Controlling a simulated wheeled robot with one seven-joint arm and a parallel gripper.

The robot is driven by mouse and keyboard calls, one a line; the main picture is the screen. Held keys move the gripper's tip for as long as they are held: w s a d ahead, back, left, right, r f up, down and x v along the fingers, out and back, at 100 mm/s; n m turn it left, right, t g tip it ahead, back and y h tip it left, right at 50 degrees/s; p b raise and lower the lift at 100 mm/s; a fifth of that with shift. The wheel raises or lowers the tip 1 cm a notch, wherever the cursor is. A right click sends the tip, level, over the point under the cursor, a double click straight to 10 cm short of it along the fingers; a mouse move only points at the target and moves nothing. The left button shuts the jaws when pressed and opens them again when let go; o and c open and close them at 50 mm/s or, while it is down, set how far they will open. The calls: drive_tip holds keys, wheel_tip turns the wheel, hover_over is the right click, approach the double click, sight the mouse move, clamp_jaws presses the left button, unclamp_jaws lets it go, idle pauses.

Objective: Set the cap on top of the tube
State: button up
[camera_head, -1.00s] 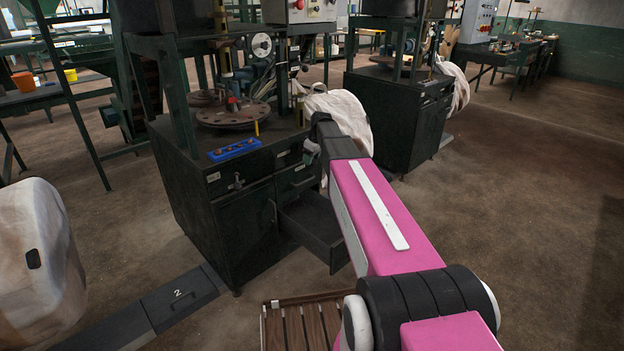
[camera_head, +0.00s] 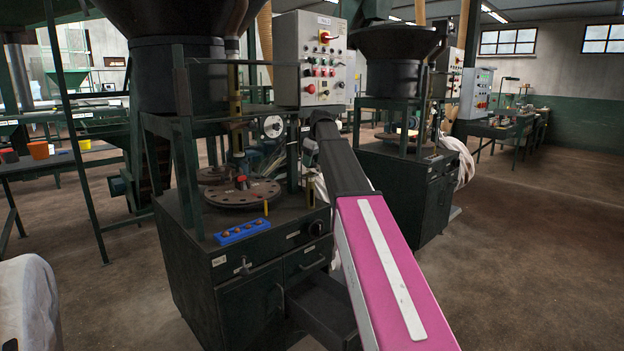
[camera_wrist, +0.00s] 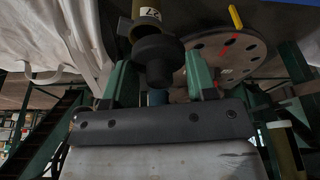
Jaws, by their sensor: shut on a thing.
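In the wrist view, my gripper (camera_wrist: 158,82) has its two green fingers on either side of a dark, round, stepped piece, which looks like the cap (camera_wrist: 158,50). A yellowish tube (camera_wrist: 150,13) with a white number label lies directly beyond the cap and in line with it. The cap overlaps the tube in this view, so I cannot tell whether they touch. In the head view, my arm hides the gripper and cap. A slim yellowish upright (camera_head: 310,188) stands beside my arm there; I cannot tell if it is the same tube.
A round plate (camera_head: 243,194) and a blue tray (camera_head: 242,231) sit on the dark green machine cabinet (camera_head: 235,300). Its drawer (camera_head: 325,308) is pulled open. A grey control box (camera_head: 312,60) is close behind my arm. Floor is open at the right.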

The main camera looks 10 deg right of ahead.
drive_tip(key=shift+w+r+n, duration=0.3)
drive_tip(key=shift+w+r, duration=0.8)
drive_tip(key=shift+r, duration=0.05)
drive_tip(key=shift+f, duration=2.75)
drive_tip(key=o, duration=1)
drive_tip(key=shift+r, duration=0.1)
drive_tip(key=shift+r, duration=3.4)
